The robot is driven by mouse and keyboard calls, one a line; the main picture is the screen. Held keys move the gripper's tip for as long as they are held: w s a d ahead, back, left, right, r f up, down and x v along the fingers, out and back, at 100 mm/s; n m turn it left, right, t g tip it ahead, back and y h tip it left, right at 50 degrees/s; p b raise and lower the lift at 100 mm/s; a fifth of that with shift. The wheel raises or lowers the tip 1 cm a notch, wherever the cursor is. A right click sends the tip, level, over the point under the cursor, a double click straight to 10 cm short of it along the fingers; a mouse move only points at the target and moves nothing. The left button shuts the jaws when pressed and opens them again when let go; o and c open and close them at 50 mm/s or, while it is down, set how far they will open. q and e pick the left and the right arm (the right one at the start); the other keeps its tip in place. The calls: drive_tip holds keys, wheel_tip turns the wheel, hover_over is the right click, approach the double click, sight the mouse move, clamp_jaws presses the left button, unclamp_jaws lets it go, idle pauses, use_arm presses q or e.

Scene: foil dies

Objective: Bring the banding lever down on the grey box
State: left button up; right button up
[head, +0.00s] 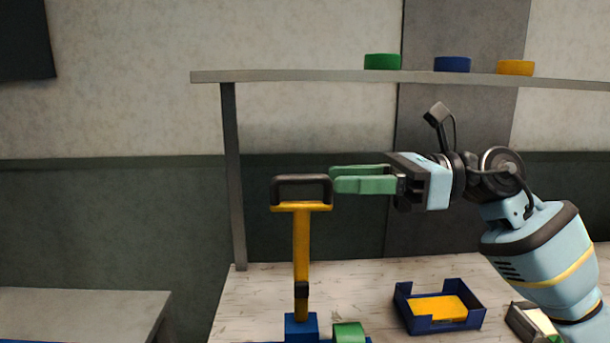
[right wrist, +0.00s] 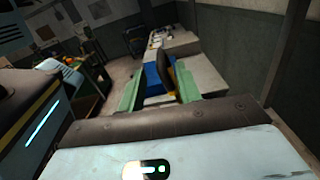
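The banding lever stands upright in the head view, with a yellow shaft (head: 302,250), a black loop handle (head: 302,181) and a blue block (head: 301,327) at its foot. My right gripper (head: 335,180) has green fingers and is level with the handle, right beside its right end. In the right wrist view its fingers (right wrist: 158,92) are apart, and the dark handle (right wrist: 165,62) shows ahead, between and beyond their tips. Nothing is held. I cannot make out a grey box under the lever; the lower frame edge cuts off the lever's base. My left gripper is not in view.
A blue tray (head: 408,317) holding a yellow piece stands on the pale bench (head: 255,285). A green piece (head: 349,332) is beside the lever's foot. A dark open box (head: 520,322) is at lower right. A shelf (head: 300,76) above carries green, blue and yellow discs.

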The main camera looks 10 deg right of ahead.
sight(315, 178)
drive_tip(key=a, duration=0.2)
drive_tip(key=w+a+p, duration=0.1)
drive_tip(key=a, duration=0.2)
drive_tip(key=shift+r, duration=0.15)
drive_tip(key=shift+w+a, duration=0.2)
drive_tip(key=shift+a, duration=0.4)
clamp_jaws()
